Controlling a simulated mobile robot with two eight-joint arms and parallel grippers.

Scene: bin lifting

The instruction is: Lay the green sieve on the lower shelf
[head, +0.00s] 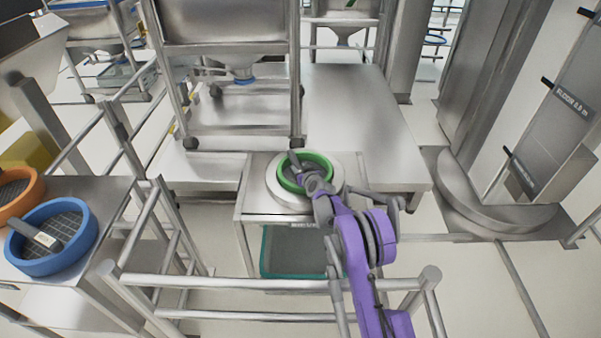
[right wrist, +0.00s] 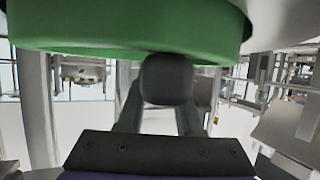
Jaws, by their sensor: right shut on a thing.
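The green sieve (head: 283,184) is a round green ring with a dark mesh. In the head view it is over a round steel seat on a small steel stand; I cannot tell whether it touches the seat. My right gripper (head: 314,184) is at its near right side, shut on the sieve. In the right wrist view the sieve's green wall (right wrist: 120,38) fills the top, with a dark rounded handle end (right wrist: 168,80) between my fingers (right wrist: 160,112). A lower shelf (head: 40,305) shows under the left rack's top. My left gripper is not in view.
A blue sieve (head: 55,265) and an orange sieve (head: 30,200) lie on the left rack's top. A teal bin (head: 290,262) stands under the stand. Steel rails (head: 250,284) cross in front. A steel platform (head: 360,110) with a hopper frame is behind.

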